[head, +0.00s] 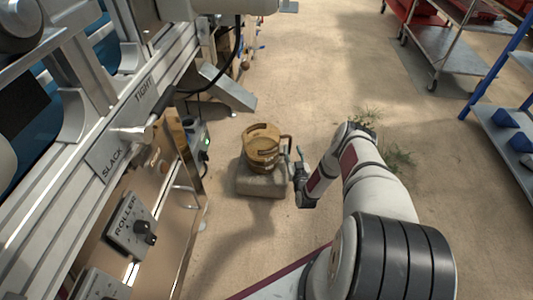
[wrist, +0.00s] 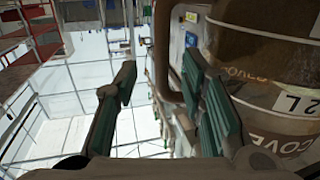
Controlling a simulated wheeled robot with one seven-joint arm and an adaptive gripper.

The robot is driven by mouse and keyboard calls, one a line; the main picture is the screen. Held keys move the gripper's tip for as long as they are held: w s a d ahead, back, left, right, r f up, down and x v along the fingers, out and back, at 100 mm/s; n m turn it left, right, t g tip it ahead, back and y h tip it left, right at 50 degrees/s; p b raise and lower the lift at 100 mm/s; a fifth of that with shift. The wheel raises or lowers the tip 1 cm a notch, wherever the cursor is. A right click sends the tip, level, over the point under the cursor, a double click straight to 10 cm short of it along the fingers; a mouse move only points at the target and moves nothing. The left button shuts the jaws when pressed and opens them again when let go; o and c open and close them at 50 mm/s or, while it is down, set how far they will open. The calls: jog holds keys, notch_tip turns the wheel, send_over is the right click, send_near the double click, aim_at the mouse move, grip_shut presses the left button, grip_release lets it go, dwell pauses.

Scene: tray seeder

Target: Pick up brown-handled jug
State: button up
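The brown-handled jug (head: 262,152) is a tan, banded vessel standing upright on a grey block (head: 262,187) on the floor. Its handle (head: 288,143) faces right, towards my gripper (head: 299,163). In the wrist view the jug (wrist: 272,60) fills the right side, with "2L" and other lettering on it. The dark brown handle (wrist: 163,55) runs down in the gap between the fingertips, close to the right finger. My gripper (wrist: 162,70) is open, its green-padded fingers apart. I cannot tell whether a finger touches the handle or jug.
A machine with a roller knob (head: 146,232) and metal rails stands along the left. A metal chute (head: 228,90) lies behind the jug. Weeds (head: 397,158) grow right of my arm. A red-topped cart (head: 440,50) and blue-framed shelves (head: 503,125) stand at right. Floor ahead is clear.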

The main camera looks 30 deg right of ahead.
aim_at(290, 145)
jog(key=shift+b+x, duration=1.2)
jog(key=shift+x, duration=1.15)
jog(key=shift+a+r, duration=0.1)
jog(key=shift+a, duration=0.05)
jog(key=shift+c, duration=0.4)
grip_shut()
jog(key=shift+w, duration=0.1)
